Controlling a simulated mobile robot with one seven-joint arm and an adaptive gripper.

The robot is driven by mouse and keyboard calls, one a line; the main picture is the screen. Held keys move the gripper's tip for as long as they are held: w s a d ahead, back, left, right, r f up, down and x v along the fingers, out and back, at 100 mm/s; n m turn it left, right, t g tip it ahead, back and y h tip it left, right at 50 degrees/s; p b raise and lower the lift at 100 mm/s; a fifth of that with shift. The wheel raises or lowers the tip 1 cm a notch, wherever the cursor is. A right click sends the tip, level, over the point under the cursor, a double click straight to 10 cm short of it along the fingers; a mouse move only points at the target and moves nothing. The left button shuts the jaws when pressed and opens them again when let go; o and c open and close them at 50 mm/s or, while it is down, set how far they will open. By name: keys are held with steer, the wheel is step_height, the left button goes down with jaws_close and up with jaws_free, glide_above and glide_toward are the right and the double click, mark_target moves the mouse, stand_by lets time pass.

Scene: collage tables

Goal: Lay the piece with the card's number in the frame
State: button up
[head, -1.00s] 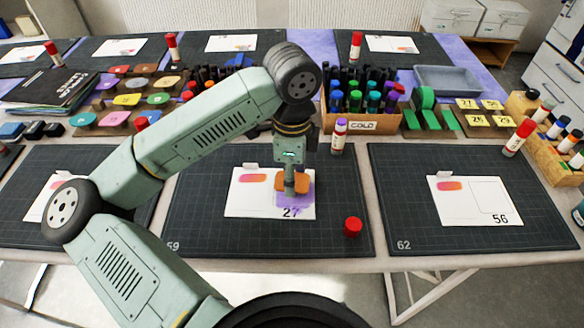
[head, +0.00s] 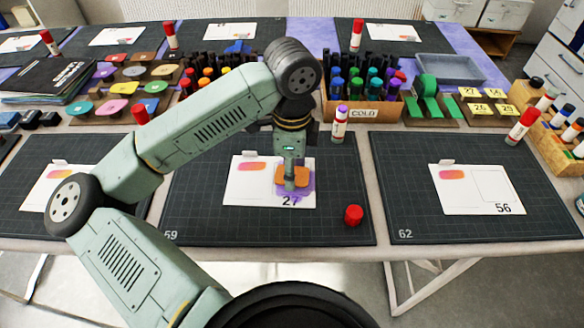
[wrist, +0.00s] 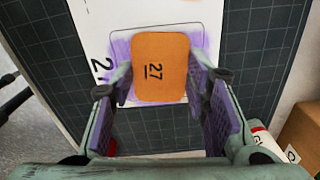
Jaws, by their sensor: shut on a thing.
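The white card numbered 27 (head: 240,194) lies on the middle cutting mat, with a pink-orange patch at its upper left. Its outlined frame at right is smeared purple (head: 307,189). My gripper (head: 290,184) is shut on an orange rounded piece (head: 282,178). In the wrist view the piece (wrist: 160,68) bears the number 27 and sits between my fingers (wrist: 163,88), face to the camera. It lies over the frame, roughly lined up, with purple showing around its sides. I cannot tell whether it touches the card.
A red cap (head: 353,215) stands on the mat right of the card. A glue stick with a purple tip (head: 340,124) stands behind. Card 56 (head: 455,190) lies on the right mat. A marker box (head: 363,122) and piece racks (head: 140,85) line the back.

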steer(key=o, duration=0.8)
steer(key=shift+r, duration=0.1)
step_height(320, 180, up, 12)
steer(key=shift+f, duration=0.1)
stand_by(0.4)
stand_by(0.3)
